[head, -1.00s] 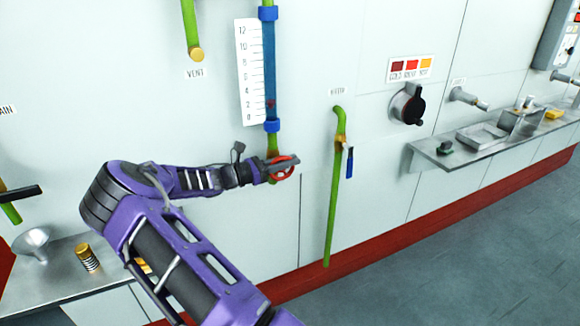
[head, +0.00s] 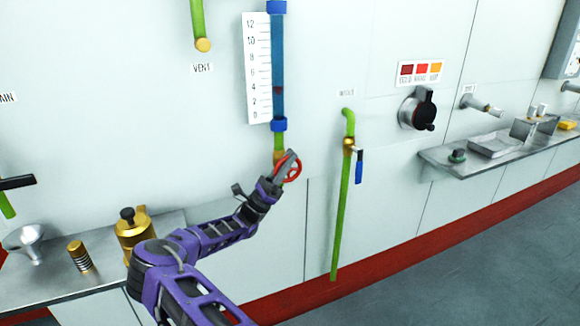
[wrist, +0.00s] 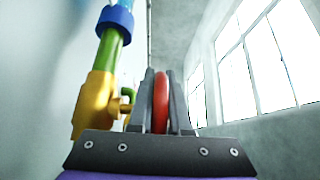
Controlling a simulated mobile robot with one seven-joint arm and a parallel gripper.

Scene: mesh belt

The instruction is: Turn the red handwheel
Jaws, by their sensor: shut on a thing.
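The red handwheel (head: 293,169) sits on the brass valve (head: 279,156) at the foot of the blue sight tube on the wall. My gripper (head: 288,160) is shut on the handwheel's rim, coming up from below left. In the wrist view the red rim (wrist: 160,104) stands edge-on between the two grey fingers, and the brass valve body (wrist: 93,104) is to their left. The fingers hide part of the wheel in the head view.
A green pipe with a blue-handled tap (head: 359,167) is right of the wheel. A black-handled dial (head: 417,110) and a shelf (head: 440,160) lie further right. A lower-left counter (head: 60,288) holds a funnel (head: 30,243) and brass parts (head: 79,256).

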